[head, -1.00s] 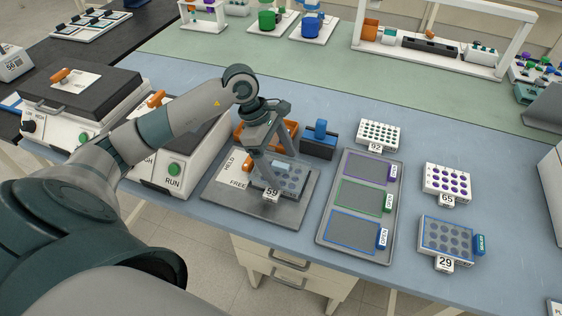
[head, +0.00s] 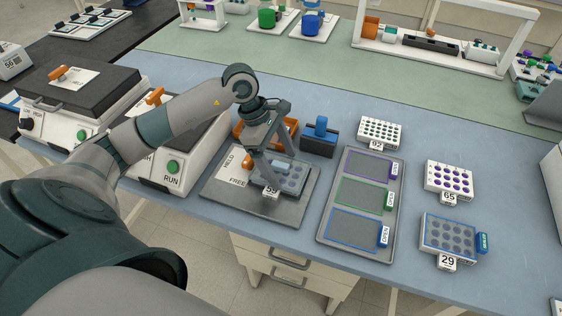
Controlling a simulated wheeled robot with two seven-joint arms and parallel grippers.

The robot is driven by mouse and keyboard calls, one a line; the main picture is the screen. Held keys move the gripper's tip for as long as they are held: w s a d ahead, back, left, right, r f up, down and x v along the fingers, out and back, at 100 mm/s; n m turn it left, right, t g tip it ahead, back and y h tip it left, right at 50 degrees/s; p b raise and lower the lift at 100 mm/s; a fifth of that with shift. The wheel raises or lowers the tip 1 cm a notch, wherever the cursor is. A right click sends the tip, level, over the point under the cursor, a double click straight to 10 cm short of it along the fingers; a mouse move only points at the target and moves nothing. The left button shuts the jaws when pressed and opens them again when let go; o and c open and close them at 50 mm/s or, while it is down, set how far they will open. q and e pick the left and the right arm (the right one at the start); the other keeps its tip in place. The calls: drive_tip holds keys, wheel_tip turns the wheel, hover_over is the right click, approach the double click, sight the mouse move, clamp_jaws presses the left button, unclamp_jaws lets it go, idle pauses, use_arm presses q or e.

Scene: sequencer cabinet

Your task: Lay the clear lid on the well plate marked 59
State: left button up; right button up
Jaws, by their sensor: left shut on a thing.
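The well plate marked 59 (head: 270,196) sits on the grey fixture plate (head: 285,213) with the HELD/FREE label, left of the tray. My left gripper (head: 272,180) is over it, fingers pointing down and shut on the clear lid (head: 289,173). The lid is a see-through sheet over the plate, and the round wells show grey through it. I cannot tell whether the lid touches the plate all round. The fingers hide the plate's left part, and the top of the 59 tag is partly covered. My right gripper is not in view.
Right of the fixture is a grey tray (head: 318,240) with purple, green and blue framed places. Plates 92 (head: 381,131), 65 (head: 449,178) and 29 (head: 449,235) stand further right. An orange knob (head: 249,160) and a blue-topped block (head: 320,138) are close to the gripper.

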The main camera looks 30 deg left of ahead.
use_arm(q)
drive_tip(key=o, duration=1)
drive_tip(key=shift+a+r+b, duration=0.35)
drive_tip(key=shift+r, duration=0.3)
drive_tip(key=b+v, duration=0.1)
drive_tip(key=v, duration=0.5)
drive_tip(key=shift+b, duration=0.4)
drive_tip(key=b+v, duration=0.2)
drive_tip(key=v, duration=0.8)
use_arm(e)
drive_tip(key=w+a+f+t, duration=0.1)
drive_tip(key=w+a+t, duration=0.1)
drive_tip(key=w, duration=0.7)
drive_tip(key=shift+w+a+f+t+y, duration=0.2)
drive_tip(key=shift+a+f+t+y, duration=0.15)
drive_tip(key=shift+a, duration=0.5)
use_arm(q)
drive_tip(key=shift+s+d, duration=0.1)
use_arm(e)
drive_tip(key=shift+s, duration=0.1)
